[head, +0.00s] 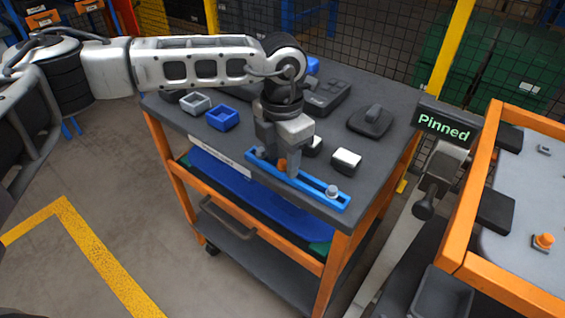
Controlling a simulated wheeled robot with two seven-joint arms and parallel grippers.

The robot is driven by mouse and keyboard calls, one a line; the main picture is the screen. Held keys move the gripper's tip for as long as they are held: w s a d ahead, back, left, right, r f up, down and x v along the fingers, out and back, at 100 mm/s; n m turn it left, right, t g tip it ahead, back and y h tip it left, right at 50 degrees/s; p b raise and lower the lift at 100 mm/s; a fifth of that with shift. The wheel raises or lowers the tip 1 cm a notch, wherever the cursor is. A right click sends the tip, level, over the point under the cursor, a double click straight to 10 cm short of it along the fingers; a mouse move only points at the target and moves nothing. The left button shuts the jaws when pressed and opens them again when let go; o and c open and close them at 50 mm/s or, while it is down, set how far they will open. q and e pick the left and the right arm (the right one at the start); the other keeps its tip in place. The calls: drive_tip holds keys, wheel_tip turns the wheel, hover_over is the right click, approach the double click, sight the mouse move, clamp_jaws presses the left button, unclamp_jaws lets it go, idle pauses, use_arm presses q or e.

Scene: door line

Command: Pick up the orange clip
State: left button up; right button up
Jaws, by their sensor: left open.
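A small orange clip (282,164) shows at the front edge of the dark cart top, at a blue rail (325,190) with round grey knobs. My left gripper (279,160) points down over the rail, open, with its fingers around the clip's place. The fingers hide part of the clip, and I cannot tell whether they touch it. Another orange piece (543,241) stands on the grey panel at the right. My right gripper is not in view.
The cart top (375,90) also holds a grey bin (195,103), a blue bin (222,117), white-topped blocks (346,160) and a dark device (370,121). A "Pinned" sign (445,125) stands between the cart and an orange-framed station (478,185). Floor at the left is clear.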

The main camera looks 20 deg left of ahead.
use_arm(q)
clamp_jaws()
drive_tip(key=shift+r, duration=0.15)
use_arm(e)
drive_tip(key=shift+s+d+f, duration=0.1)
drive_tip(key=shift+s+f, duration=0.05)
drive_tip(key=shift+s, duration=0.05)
use_arm(q)
drive_tip(key=shift+r+b, duration=0.35)
drive_tip(key=shift+r, duration=0.25)
drive_tip(key=s+d+r+b, duration=0.2)
drive_tip(key=s+r+b, duration=0.1)
drive_tip(key=s+r, duration=0.8)
drive_tip(key=shift+s+d+r, duration=0.3)
drive_tip(key=shift+s+d, duration=0.1)
drive_tip(key=shift+s, duration=1)
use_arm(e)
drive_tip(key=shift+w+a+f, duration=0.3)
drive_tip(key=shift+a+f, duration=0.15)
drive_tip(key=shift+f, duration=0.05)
